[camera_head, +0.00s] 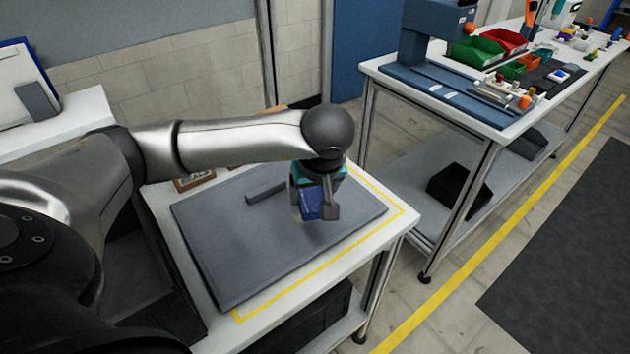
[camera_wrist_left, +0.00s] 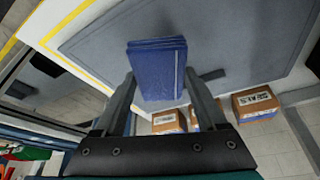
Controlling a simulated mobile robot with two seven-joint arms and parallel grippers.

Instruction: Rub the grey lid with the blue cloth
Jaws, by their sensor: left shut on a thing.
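The grey lid (camera_head: 245,250) lies flat on the white table inside a yellow border line; it also shows in the left wrist view (camera_wrist_left: 225,35). It has a raised dark grey bar (camera_head: 265,193) on top. My left gripper (camera_head: 318,207) is over the right part of the lid, shut on the folded blue cloth (camera_head: 308,204). In the left wrist view the cloth (camera_wrist_left: 158,68) sits between the two fingers and sticks out past their tips. I cannot tell whether the cloth touches the lid. My right gripper is not in view.
Cardboard boxes (camera_wrist_left: 255,103) with labels stand by the table's far side. A second workbench (camera_head: 440,100) with a blue press, coloured bins and small parts stands at the back right. The floor between the tables is open.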

